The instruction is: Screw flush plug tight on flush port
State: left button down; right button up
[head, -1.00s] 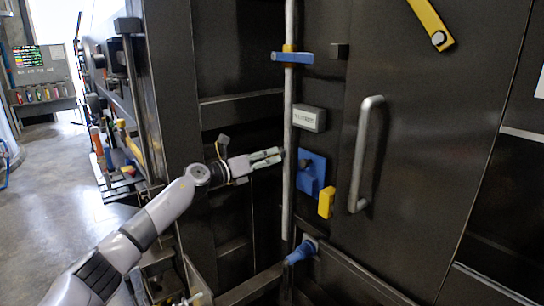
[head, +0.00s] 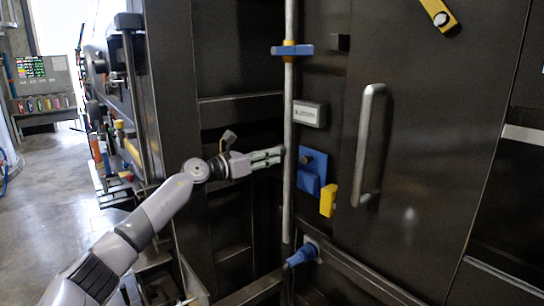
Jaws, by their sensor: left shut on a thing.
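My left gripper (head: 280,156) reaches in from the left, its fingers pointing right toward the grey vertical rod on the dark machine front. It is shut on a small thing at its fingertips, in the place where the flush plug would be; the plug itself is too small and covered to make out. The flush port cannot be told apart; the fingertips and the rod hide that spot. A blue plate (head: 310,182) with a dark knob lies just right of the fingertips, behind the rod. My right gripper is not in view.
A grey labelled box (head: 310,114), a yellow block (head: 328,201), a large door handle (head: 367,145) and a blue fitting (head: 302,254) are nearby. Open floor (head: 52,190) lies at the left.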

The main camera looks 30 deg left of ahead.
pick_arm(q)
jog(key=shift+m+b, duration=1.2)
jog(key=shift+b, duration=0.05)
jog(key=c, duration=1.3)
grip_release()
jog(key=shift+f, duration=0.1)
jog(key=shift+c, duration=0.2)
